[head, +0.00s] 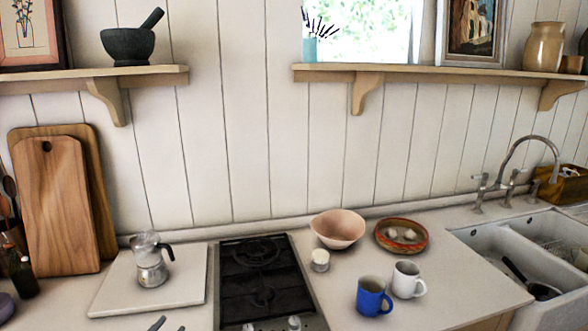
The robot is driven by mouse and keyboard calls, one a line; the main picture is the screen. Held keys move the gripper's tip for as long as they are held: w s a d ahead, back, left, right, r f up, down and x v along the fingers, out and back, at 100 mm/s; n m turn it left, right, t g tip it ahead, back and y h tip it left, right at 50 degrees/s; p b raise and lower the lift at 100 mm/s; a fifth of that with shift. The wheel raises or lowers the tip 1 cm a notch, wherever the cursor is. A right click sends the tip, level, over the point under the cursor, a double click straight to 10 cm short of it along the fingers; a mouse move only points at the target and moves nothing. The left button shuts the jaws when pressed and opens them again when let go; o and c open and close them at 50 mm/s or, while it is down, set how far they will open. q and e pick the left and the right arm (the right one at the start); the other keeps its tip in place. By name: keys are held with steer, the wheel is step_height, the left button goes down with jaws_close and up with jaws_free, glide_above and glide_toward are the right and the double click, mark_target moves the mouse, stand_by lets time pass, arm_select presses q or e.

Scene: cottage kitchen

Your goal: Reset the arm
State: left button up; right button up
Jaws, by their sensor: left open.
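The rest of my left arm is out of the picture. My right gripper is not in view.
A black hob (262,280) is set in the counter. To its right are a pink bowl (338,229), a small white jar (320,261), a patterned dish (401,236), a blue mug (372,297) and a white mug (407,280). Cutting boards (55,210) lean left; a sink (500,255) is right.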

arm_select(q)
steer(key=d+m+g, duration=0.1)
steer(key=d+m, duration=0.1)
steer(key=s+d+f+m+g+h, duration=0.1)
steer(key=d+m, duration=0.2)
steer(key=s+d+f+m+g, duration=0.1)
steer(key=d+m, duration=0.1)
steer(key=shift+s+d+f+m+h, duration=0.2)
steer(key=shift+d+m+h, duration=0.1)
steer(key=shift+d, duration=0.1)
steer(key=s+d+f+m+g+y, duration=0.2)
steer(key=s+f+m+g, duration=0.1)
steer(key=s+m, duration=0.6)
steer(key=s+d+f+m+g+y, duration=0.1)
steer(key=s+f+m+g, duration=0.3)
steer(key=s+m, duration=0.6)
steer(key=shift+s+d+f+m+g+y+p, duration=0.3)
steer(key=shift+d+f+m+y+p, duration=0.1)
steer(key=shift+m, duration=0.6)
steer(key=shift+w, duration=0.1)
